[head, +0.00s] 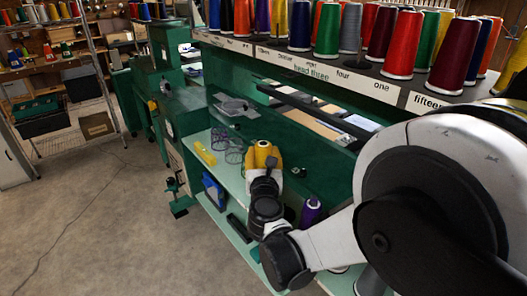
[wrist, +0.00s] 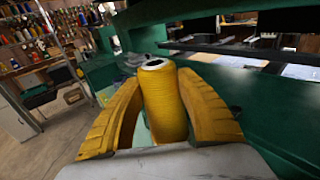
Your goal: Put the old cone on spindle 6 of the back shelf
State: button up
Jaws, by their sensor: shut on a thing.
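My gripper (head: 264,160) has yellow fingers and is shut on a yellow thread cone (wrist: 165,105). The cone is upright between the fingers, its dark top hole showing in the wrist view; its top also shows in the head view (head: 262,148). It is held over the pale green table (head: 232,178), beside the green machine. I cannot make out a label for spindle 6.
A purple cone (head: 311,210) stands on the table right of my gripper. Wire baskets (head: 234,150) and a yellow object (head: 205,153) lie to its left. The green machine body (head: 320,155) is close on the right. Open floor lies left.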

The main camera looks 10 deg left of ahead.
jog(key=shift+f+b, duration=2.05)
jog(key=shift+f, duration=1.1)
jog(key=shift+f+b, duration=0.3)
jog(key=shift+b, duration=0.1)
jog(key=o, duration=1.3)
